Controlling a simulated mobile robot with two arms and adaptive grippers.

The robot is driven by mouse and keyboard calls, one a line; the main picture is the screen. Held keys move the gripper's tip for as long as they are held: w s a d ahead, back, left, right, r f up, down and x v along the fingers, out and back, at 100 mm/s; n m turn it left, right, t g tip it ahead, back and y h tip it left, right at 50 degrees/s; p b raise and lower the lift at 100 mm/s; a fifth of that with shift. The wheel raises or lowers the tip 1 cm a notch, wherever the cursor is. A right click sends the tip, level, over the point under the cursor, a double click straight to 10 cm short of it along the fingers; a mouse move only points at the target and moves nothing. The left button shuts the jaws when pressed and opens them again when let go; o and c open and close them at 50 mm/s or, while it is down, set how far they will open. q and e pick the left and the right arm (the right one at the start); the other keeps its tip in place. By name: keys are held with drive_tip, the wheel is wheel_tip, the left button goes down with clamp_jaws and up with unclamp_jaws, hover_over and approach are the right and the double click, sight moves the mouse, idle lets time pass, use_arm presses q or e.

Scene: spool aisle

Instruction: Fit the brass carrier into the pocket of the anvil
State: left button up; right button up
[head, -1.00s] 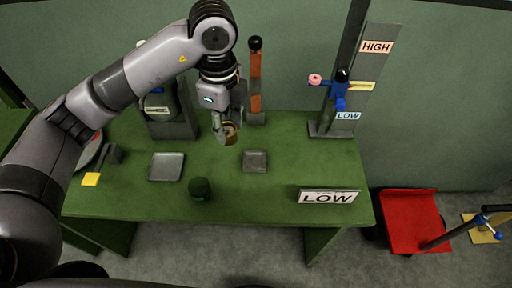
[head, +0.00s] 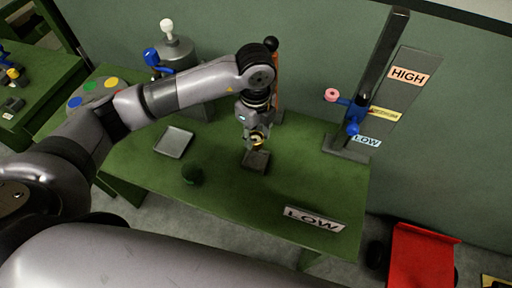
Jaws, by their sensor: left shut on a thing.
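My left gripper (head: 256,130) is shut on the brass carrier (head: 257,141), a small round gold-coloured piece partly hidden by the fingers. The anvil (head: 257,163), a low dark grey square block, sits on the green table. The carrier is over the anvil's back part in the head view; I cannot tell whether they touch. The pocket is too small and partly covered to make out clearly. My right gripper is not in view.
The green table (head: 225,192) bears a grey tray (head: 174,142), a dark green knob (head: 192,174) and a LOW sign (head: 314,219). A post with a HIGH/LOW scale (head: 400,78) stands at the back right. A red cart (head: 423,258) is on the floor at right.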

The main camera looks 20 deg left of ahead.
sight(256, 140)
use_arm(q)
wheel_tip(256, 140, down, 4)
drive_tip(key=shift+d+r, duration=0.1)
wheel_tip(256, 140, down, 5)
drive_tip(key=shift+r+p, duration=0.2)
drive_tip(key=shift+p, duration=0.5)
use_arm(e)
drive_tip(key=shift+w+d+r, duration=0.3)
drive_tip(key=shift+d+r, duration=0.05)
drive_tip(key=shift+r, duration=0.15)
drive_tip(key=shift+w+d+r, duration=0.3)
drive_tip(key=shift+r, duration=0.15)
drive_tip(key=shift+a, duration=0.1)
use_arm(q)
drive_tip(key=shift+f, duration=0.25)
drive_tip(key=o, duration=1.2)
drive_tip(key=shift+c, duration=0.2)
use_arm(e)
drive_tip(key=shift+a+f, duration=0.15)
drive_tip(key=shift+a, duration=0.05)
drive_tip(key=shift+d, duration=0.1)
